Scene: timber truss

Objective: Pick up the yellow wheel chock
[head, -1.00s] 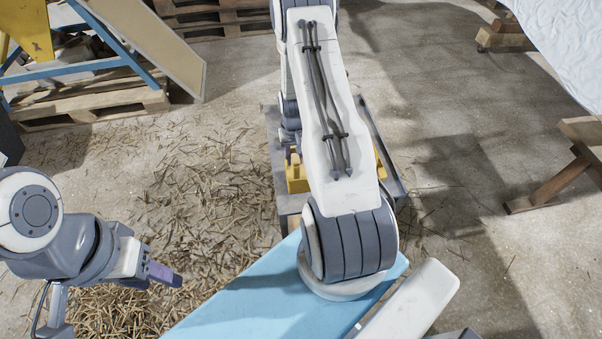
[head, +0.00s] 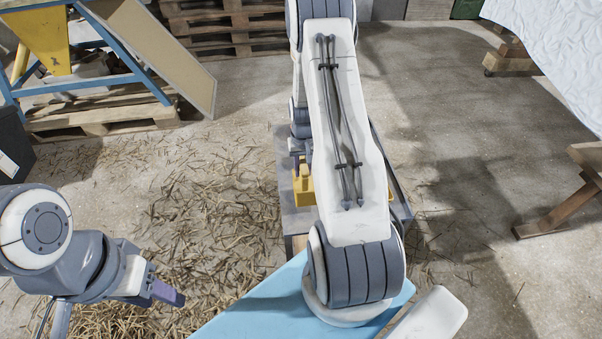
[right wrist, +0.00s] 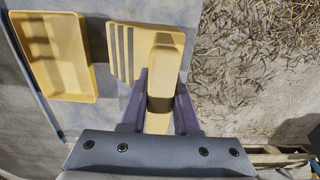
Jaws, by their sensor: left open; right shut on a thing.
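The yellow wheel chock (right wrist: 126,53) has a slotted side and a raised block, and lies over a grey surface in the right wrist view. My right gripper (right wrist: 161,84) is shut on its block, one purple finger on each side. I cannot tell whether the chock is clear of the surface. In the head view, part of the chock (head: 302,191) shows below the right gripper, left of my right arm, which hides much of the area. My left gripper (head: 167,293) is open and empty at the lower left, away from the chock.
A shallow yellow tray (right wrist: 56,55) sits beside the chock on the grey tabletop (right wrist: 65,115). Straw (head: 220,205) litters the floor left of the grey table. A blue-framed stand (head: 95,85) and pallet (head: 100,113) are at upper left. A wooden trestle (head: 560,205) stands at right.

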